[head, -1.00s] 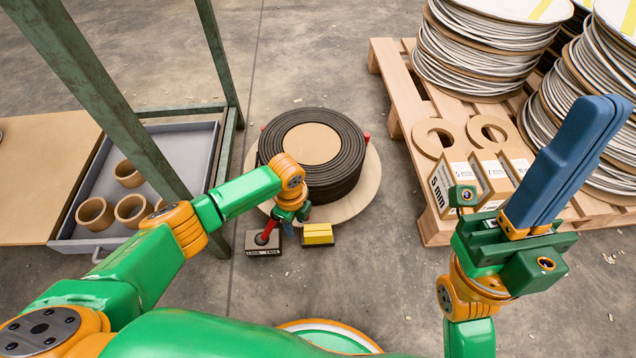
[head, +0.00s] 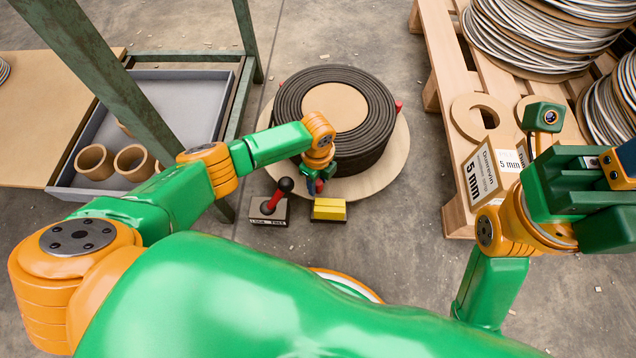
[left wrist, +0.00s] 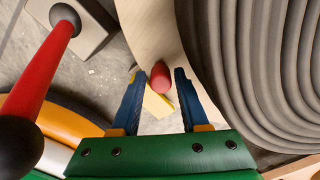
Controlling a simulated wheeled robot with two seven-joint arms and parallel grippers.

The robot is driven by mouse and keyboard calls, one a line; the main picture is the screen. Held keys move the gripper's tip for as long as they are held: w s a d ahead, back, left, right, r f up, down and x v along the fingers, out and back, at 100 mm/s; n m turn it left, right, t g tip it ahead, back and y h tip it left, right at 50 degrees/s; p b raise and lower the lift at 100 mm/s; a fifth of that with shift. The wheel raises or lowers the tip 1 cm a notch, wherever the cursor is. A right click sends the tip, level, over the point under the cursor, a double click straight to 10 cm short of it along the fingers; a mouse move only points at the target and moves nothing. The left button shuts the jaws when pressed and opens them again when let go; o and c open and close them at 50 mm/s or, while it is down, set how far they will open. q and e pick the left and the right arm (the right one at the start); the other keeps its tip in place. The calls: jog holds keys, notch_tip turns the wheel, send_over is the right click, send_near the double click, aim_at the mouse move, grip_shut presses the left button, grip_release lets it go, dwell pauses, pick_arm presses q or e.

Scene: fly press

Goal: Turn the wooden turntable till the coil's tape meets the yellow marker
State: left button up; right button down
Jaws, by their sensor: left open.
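The wooden turntable (head: 391,165) lies on the floor with a dark ribbed coil (head: 372,134) on it. No tape shows on the coil's visible side. Red pegs stand at the turntable's rim, one at the right (head: 398,106). The yellow marker (head: 329,208) sits on the floor at the turntable's near edge. My left gripper (head: 317,186) is low at the near rim, just above the marker in the picture. In the left wrist view its open blue fingers (left wrist: 158,72) stand either side of a red peg (left wrist: 160,78). My right gripper (head: 600,185) is at the right edge, its fingers cut off.
A lock block (head: 268,212) with a red, black-knobbed lever (head: 276,197) leaning right stands left of the marker. A grey tray (head: 185,95) with cardboard rings and a green frame (head: 110,90) are left. A loaded pallet (head: 455,130) is right.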

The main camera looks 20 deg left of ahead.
pick_arm(q)
grip_shut()
dwell(1.4)
